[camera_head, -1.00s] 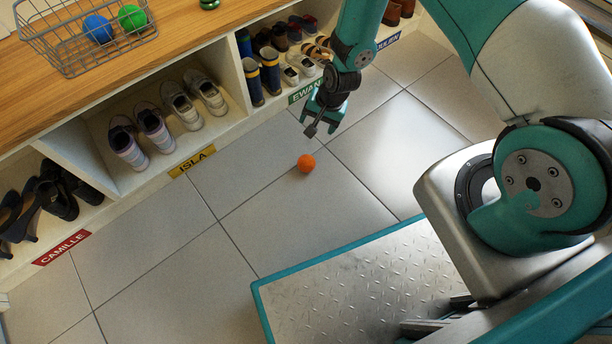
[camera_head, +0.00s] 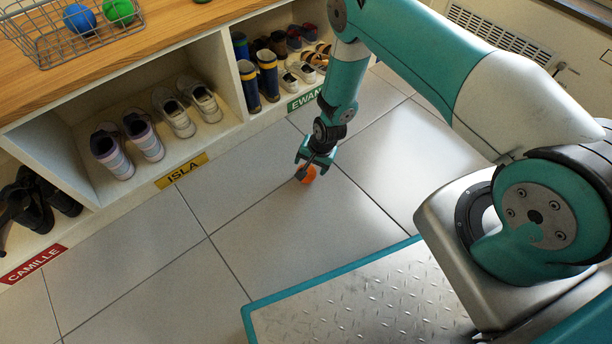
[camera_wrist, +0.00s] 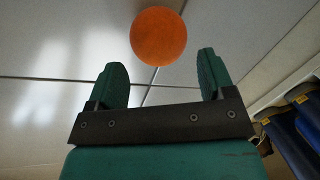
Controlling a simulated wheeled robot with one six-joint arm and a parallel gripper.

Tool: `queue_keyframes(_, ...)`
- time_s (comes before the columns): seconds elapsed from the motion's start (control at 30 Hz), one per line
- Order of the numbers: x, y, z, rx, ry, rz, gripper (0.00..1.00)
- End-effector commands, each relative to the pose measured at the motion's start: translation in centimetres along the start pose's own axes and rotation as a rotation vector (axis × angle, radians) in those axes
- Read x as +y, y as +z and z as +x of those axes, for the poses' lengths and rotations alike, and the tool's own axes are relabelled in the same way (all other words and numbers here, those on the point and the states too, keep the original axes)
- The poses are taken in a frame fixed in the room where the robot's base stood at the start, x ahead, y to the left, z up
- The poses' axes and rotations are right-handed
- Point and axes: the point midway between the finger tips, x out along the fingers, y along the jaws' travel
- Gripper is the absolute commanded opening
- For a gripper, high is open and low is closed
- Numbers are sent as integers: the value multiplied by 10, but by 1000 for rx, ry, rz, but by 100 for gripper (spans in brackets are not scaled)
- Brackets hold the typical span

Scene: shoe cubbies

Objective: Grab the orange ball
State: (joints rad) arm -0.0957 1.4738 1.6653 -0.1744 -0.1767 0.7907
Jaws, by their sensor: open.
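The orange ball (camera_head: 308,174) rests on the grey tiled floor in front of the shoe cubbies. In the wrist view the orange ball (camera_wrist: 158,36) is at the top centre, just beyond the fingertips and between their lines. My gripper (camera_head: 304,172) points down at the ball, and one finger partly covers it in the head view. In the wrist view my gripper (camera_wrist: 160,78) is open, with its two green fingers apart and nothing between them.
The shoe cubbies hold several shoes, with blue boots (camera_head: 268,75) nearest the gripper. A wire basket (camera_head: 72,28) with a blue ball (camera_head: 80,19) and a green ball (camera_head: 119,11) stands on the wooden top. The floor around the orange ball is clear.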

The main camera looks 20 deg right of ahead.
Motion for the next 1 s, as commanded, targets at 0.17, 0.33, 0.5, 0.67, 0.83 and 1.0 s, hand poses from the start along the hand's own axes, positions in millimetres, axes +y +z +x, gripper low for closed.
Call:
queue_keyframes(0.17,2,3,22,-1,1,-2,76)
queue_keyframes(0.33,2,4,47,0,-1,-1,76)
queue_keyframes(0.5,1,4,50,0,-1,0,76)
queue_keyframes(0.67,1,4,49,0,0,0,69)
queue_keyframes(0.83,1,4,49,0,0,0,39)
queue_keyframes(1.0,1,4,49,0,0,0,39)
